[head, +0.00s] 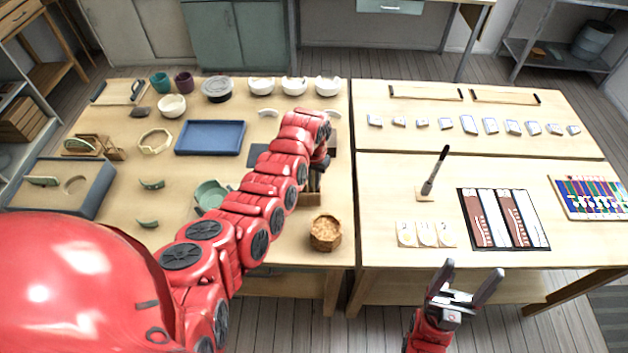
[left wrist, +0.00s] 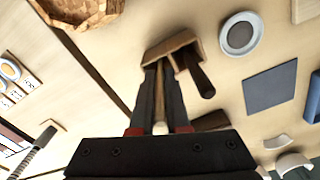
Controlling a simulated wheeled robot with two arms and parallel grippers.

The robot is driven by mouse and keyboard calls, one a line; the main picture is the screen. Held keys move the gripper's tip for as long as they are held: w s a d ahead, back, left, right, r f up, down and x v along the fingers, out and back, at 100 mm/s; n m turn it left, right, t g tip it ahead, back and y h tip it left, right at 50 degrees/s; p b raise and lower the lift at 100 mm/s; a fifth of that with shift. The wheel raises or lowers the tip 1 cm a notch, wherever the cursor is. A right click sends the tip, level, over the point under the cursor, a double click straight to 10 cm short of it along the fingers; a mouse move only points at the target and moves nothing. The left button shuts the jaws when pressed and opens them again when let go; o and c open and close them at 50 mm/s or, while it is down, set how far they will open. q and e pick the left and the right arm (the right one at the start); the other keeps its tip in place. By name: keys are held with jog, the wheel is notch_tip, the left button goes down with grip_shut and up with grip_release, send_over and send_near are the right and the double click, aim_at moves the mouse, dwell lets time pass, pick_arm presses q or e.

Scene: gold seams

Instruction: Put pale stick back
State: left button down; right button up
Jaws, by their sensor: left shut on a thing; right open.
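My left gripper (left wrist: 160,82) is shut on the pale stick (left wrist: 160,100), which lies between its two dark fingers in the left wrist view. The stick's far end meets the edge of a small wooden holder (left wrist: 172,48); I cannot tell whether it is inside. A dark stick (left wrist: 201,80) stands in the holder beside it. In the head view my left gripper (head: 316,180) is over the holder (head: 311,199), and my arm hides much of this. My right gripper (head: 467,283) is open and empty in front of the right table.
A woven basket (head: 326,233) stands close in front of the holder. A blue tray (head: 210,138), a green bowl (head: 211,194) and white bowls (head: 294,86) are on the left table. A brush (head: 435,171) stands upright on the right table.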

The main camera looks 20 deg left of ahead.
pick_arm(q)
jog(key=shift+f, duration=0.4)
jog(key=shift+f, duration=0.15)
jog(key=c, duration=0.9)
grip_release()
